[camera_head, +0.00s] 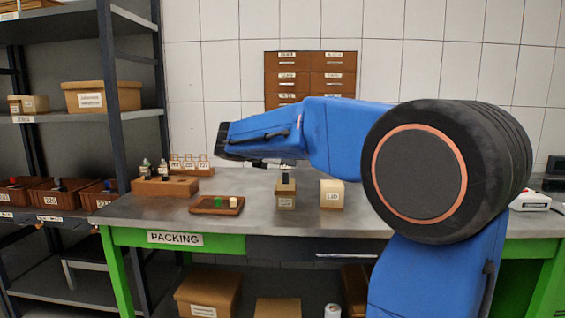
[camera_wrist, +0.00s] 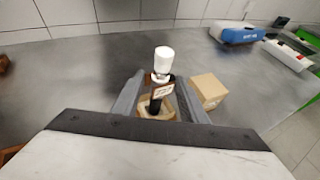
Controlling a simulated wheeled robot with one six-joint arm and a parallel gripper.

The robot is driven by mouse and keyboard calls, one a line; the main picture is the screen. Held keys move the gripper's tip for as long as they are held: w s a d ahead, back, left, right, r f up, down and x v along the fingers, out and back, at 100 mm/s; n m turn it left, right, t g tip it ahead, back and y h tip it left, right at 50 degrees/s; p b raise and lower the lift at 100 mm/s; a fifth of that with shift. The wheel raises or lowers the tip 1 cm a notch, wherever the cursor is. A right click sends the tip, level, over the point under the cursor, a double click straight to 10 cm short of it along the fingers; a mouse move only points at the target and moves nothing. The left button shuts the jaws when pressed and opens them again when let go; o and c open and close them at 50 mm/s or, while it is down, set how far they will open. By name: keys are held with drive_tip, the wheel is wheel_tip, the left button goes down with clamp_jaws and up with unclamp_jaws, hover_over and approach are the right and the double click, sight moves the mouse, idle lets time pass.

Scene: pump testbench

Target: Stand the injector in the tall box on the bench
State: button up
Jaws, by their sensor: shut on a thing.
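The injector (camera_wrist: 162,81), with a white cap, a labelled body and a dark lower part, stands about upright between the two fingers of my gripper (camera_wrist: 158,98) in the wrist view. My gripper is shut on it. Its lower end is at the opening of the tall box (camera_wrist: 144,127), apparently inside the rim; how deep, I cannot tell. In the head view the tall box (camera_head: 286,201) stands on the bench (camera_head: 240,187), with a dark part above its opening. My blue arm hides the injector's upper part there.
A closed carton with a label (camera_head: 332,194) stands close right of the tall box. Left are a small brown tray (camera_head: 216,206) with a green and a cream piece, and a wooden rack (camera_head: 165,186) with small items. Shelving (camera_head: 131,116) stands at the far left.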

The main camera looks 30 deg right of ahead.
drive_tip(key=shift+f, duration=0.95)
idle(0.7)
drive_tip(key=o, duration=2.2)
drive_tip(key=shift+c, duration=0.2)
drive_tip(key=shift+a, duration=0.1)
drive_tip(key=v, duration=0.7)
drive_tip(key=shift+s+a, duration=0.2)
drive_tip(key=shift+a, duration=0.05)
drive_tip(key=shift+r, duration=0.15)
